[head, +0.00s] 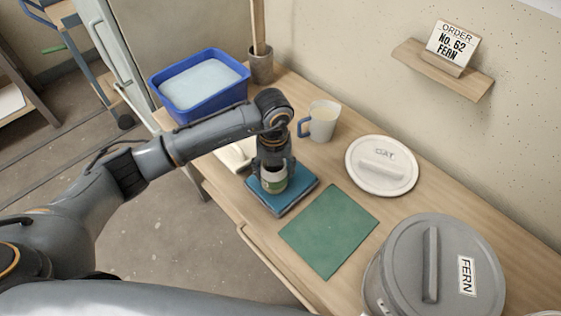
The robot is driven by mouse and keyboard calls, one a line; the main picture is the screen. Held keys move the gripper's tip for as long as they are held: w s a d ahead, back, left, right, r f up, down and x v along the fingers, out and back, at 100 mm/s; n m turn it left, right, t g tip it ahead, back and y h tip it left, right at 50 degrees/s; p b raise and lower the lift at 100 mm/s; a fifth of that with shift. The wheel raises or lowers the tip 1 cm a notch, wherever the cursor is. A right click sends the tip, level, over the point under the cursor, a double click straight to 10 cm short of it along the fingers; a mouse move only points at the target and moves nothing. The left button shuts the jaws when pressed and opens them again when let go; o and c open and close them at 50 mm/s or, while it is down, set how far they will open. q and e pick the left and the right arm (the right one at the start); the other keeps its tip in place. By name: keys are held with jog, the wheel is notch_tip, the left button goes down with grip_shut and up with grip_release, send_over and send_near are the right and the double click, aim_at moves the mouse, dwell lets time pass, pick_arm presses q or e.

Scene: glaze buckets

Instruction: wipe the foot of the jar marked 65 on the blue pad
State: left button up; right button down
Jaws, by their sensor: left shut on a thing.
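My left gripper (272,170) comes down from above and is shut on a small jar (273,186) with a dark top opening and a green lower part. The jar is upright over the blue pad (292,199), near its middle. I cannot tell whether its foot touches the pad or hangs just above it. Its number is not readable, and the gripper's fingers cover parts of its sides. My right gripper is not in view.
A green mat (329,231) lies in front of the pad. A white mug (322,120), a white lid (382,166) and a blue basin (198,85) stand around it. A grey lidded bucket marked FERN (396,276) is at the lower right. A shelf (440,70) holds an order card (452,43).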

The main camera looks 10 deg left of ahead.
pick_arm(q)
jog(key=shift+s+a, duration=0.25)
jog(key=shift+s, duration=0.2)
jog(key=shift+f, duration=0.1)
notch_tip(320, 180, up, 7)
jog(key=p, duration=0.5)
jog(key=shift+w, duration=0.15)
dwell(0.3)
